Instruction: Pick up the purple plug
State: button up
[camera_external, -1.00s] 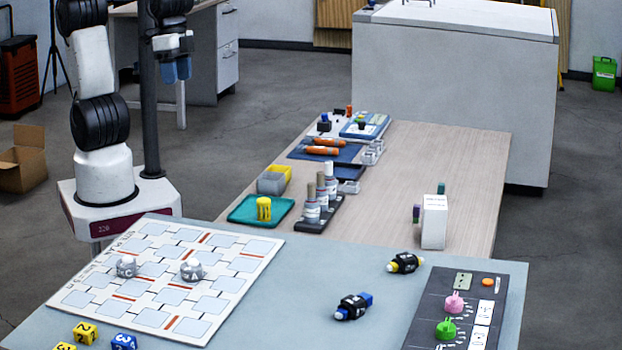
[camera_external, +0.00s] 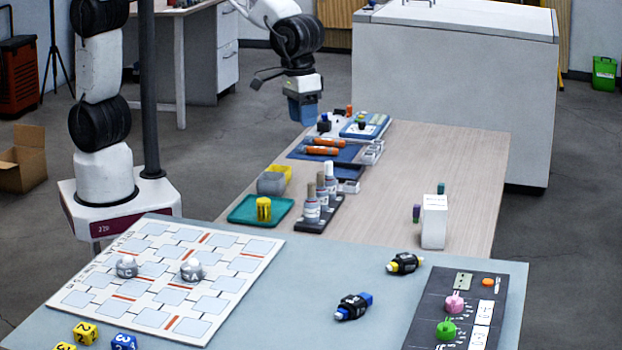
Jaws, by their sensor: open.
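A small purple plug (camera_external: 416,213) stands upright on the wooden table, just left of a white box (camera_external: 434,222). I cannot tell whether it touches the box. My gripper (camera_external: 304,116) hangs fingers down above the far left edge of the wooden table, well to the left of the plug and farther back. Its blue fingers are open, and I see nothing between them.
A teal plug (camera_external: 441,188) stands behind the white box. Several bottles in a dark rack (camera_external: 318,214), a teal tray (camera_external: 248,216) and orange-handled tools (camera_external: 322,151) line the table's left side. The table's middle is clear.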

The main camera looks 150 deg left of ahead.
jog(key=w+a+f+n, duration=0.25)
jog(key=a+f, duration=0.25)
jog(key=a, duration=0.3)
jog(key=w+a+f+n, duration=0.1)
jog(key=a+f+n, duration=0.2)
jog(key=a+f, duration=0.3)
jog(key=n, duration=0.5)
send_over(417, 205)
jog(key=shift+g, duration=0.4)
notch_tip(417, 205, down, 11)
jog(key=shift+w+d+r, duration=0.1)
jog(key=shift+f, duration=1.35)
jog(key=shift+f, duration=2.6)
grip_shut()
